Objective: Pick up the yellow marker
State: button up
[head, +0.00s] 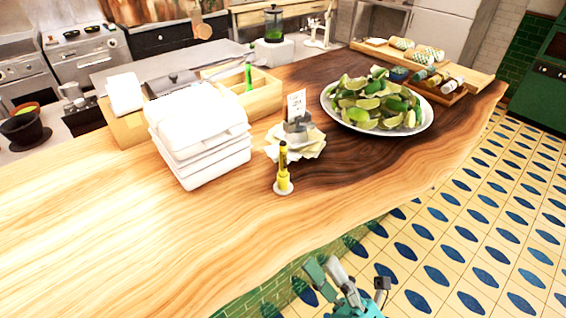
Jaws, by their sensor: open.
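My gripper (326,268) is at the bottom of the head view, in front of the counter's edge and over the tiled floor. It is open with nothing visible between its fingers. It is apart from the marker, lower in the picture and to the right.
Stacked white containers (203,140) stand left of the marker. Paper slips with a card holder (298,133) are close behind it. A plate of limes (328,108) is at the back right. The counter (110,230) is clear at left front and right of the marker.

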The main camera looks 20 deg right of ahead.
jog(key=w+r+n+g+y, duration=0.3)
jog(key=w+n+g+y, duration=0.3)
jog(key=n, duration=0.6)
jog(key=n+g+h, duration=0.4)
jog(key=n+g, duration=0.1)
jog(key=n, duration=0.6)
send_near(283, 155)
jog(key=x, duration=1)
jog(key=shift+w+d+f, duration=0.1)
jog(key=shift+w+f, duration=0.3)
jog(key=shift+w, duration=0.05)
grip_shut()
